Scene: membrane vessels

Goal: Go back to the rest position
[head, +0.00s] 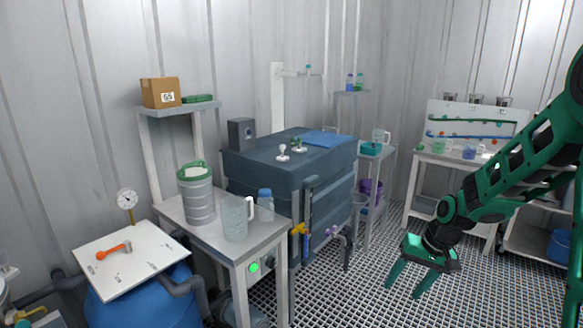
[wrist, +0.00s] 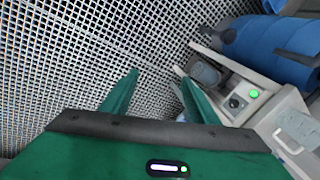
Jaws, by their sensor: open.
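My gripper (head: 407,281) hangs at the right of the head view, at the end of my green arm, with its fingers pointing down over the grated floor. The two fingers are apart with nothing between them. In the wrist view my gripper (wrist: 158,88) also shows open and empty, with the floor grating (wrist: 75,50) beyond the fingertips. No object touches the fingers.
A dark blue-grey vessel (head: 265,165) stands at the centre. Left of it, a table (head: 262,236) bears a pitcher (head: 235,218), a ribbed canister (head: 197,200) and a bottle (head: 265,205). A bench (head: 425,157) stands behind my arm. The floor between is open.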

